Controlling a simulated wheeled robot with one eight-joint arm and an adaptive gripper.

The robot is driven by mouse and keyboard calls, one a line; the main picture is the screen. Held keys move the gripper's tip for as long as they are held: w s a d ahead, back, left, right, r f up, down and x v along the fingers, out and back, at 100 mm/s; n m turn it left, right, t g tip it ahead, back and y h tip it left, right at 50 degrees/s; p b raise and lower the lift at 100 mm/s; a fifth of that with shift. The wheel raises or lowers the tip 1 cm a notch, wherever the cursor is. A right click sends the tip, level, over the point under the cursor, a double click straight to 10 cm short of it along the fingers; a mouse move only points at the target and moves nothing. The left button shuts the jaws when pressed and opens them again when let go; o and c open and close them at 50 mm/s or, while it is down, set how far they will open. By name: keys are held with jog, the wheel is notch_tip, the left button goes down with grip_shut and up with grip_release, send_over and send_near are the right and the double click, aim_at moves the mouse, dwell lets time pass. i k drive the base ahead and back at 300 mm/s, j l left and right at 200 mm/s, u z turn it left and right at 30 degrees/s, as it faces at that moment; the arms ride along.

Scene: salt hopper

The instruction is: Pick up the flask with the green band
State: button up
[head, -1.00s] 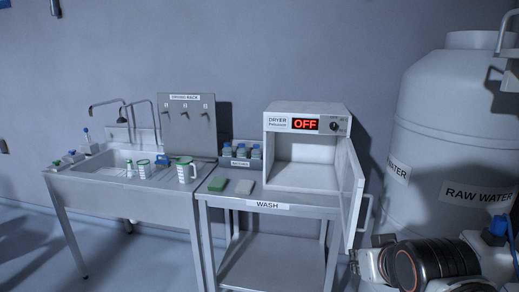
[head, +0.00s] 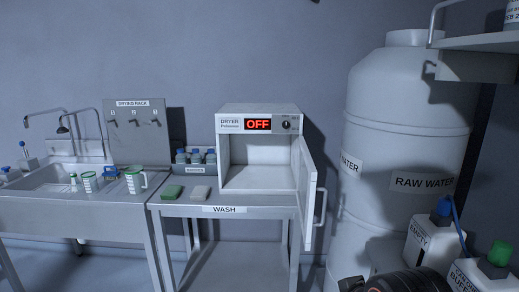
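I cannot pick out a clear flask with a green band. Several small white vessels with green markings stand at the sink on the left: a jug with a handle and green rim (head: 135,181), a beaker with green marks (head: 89,183) and a small narrow vessel with green (head: 73,182). At this size I cannot tell if any of them is the flask. My gripper's fingers are not in view; only a dark part of my arm shows at the bottom right edge.
An open dryer (head: 258,196) reading OFF stands on the wash table (head: 270,213), its door swung out right. A green sponge (head: 171,192), a pale block (head: 200,192) and blue-capped bottles (head: 196,157) are beside it. A raw water tank (head: 405,130) and jugs (head: 425,245) stand right.

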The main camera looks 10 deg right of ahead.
aim_at(76, 186)
jog(key=u, duration=1.25)
jog(key=z, duration=0.3)
jog(key=i+j+z, duration=0.9)
jog(key=l, duration=0.1)
